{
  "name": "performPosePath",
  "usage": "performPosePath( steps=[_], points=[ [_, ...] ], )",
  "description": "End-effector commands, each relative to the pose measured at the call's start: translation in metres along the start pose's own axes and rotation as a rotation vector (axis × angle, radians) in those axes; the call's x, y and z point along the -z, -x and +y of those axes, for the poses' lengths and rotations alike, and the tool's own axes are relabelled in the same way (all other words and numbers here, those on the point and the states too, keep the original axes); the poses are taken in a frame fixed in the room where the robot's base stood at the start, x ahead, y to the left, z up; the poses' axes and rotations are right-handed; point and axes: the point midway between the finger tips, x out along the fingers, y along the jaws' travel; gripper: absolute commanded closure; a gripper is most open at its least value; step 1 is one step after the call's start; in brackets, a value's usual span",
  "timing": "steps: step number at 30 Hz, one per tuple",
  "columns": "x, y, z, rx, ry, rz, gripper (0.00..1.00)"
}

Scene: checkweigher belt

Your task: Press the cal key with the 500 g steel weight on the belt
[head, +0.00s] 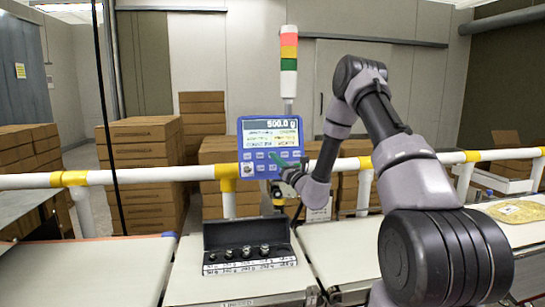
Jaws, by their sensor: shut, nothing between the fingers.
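The blue indicator (270,137) stands behind the belt, and its screen reads 500.0 g. Rows of keys lie below the screen; the key labels are too small to read, so I cannot pick out the cal key. My gripper (278,164) is shut and empty, at the lower right of the key panel, covering part of it. I cannot tell whether its tips touch a key. The weigh belt (205,285) carries an open dark case (285,262) with several steel weights (247,252) in a row. I cannot make out a separate 500 g weight on the belt.
A white and yellow rail (140,176) runs across behind the belts. A signal tower (289,62) rises behind the indicator. Cardboard boxes (141,160) are stacked beyond the rail. A flat tan package (515,211) lies on the right belt. The left belt (85,265) is clear.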

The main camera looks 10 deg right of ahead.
Motion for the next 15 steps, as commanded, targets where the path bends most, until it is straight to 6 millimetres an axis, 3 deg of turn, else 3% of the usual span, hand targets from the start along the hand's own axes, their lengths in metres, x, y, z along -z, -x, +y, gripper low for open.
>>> performPosePath(
  steps=[15],
  points=[
    [-0.0066, 0.0096, 0.0063, 0.001, -0.001, 0.001, 1.0]
  ],
)
